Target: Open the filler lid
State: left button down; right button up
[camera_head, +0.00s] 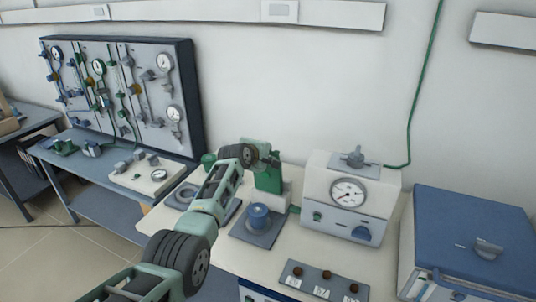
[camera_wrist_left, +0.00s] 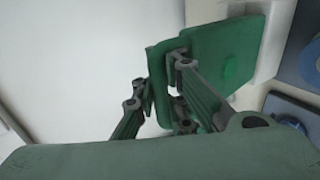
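The filler is a green upright unit (camera_head: 268,181) on the bench, and my left gripper (camera_head: 262,156) is at its top. In the left wrist view a broad green plate (camera_wrist_left: 225,62) shows, with a narrower green flap (camera_wrist_left: 159,82), perhaps the lid, beside it. The fingers of my left gripper (camera_wrist_left: 163,80) are apart, with the flap between their tips. I cannot tell whether both pads press on it. The gripper hides part of the unit's top in the head view. My right gripper is not in view.
A blue cup-shaped part (camera_head: 258,216) stands on a plate in front of the green unit. A white box with a gauge (camera_head: 347,192) stands to the right, with a blue-topped cabinet (camera_head: 472,240) beyond. Three brown knobs sit on a panel (camera_head: 323,281) in front. The wall is behind.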

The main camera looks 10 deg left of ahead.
pick_arm(q)
jog(key=shift+w+a+r, duration=0.1)
jog(key=shift+w+r, duration=0.1)
jog(key=shift+r, duration=0.4)
jog(key=c, duration=1.9)
grip_release()
jog(key=shift+s, duration=0.2)
jog(key=shift+o, duration=0.7)
jog(key=shift+s, duration=0.1)
jog(key=shift+f, duration=0.2)
jog(key=v, duration=1.1)
jog(key=shift+s, duration=0.35)
jog(key=shift+s+a+r, duration=0.15)
jog(key=shift+s, duration=0.05)
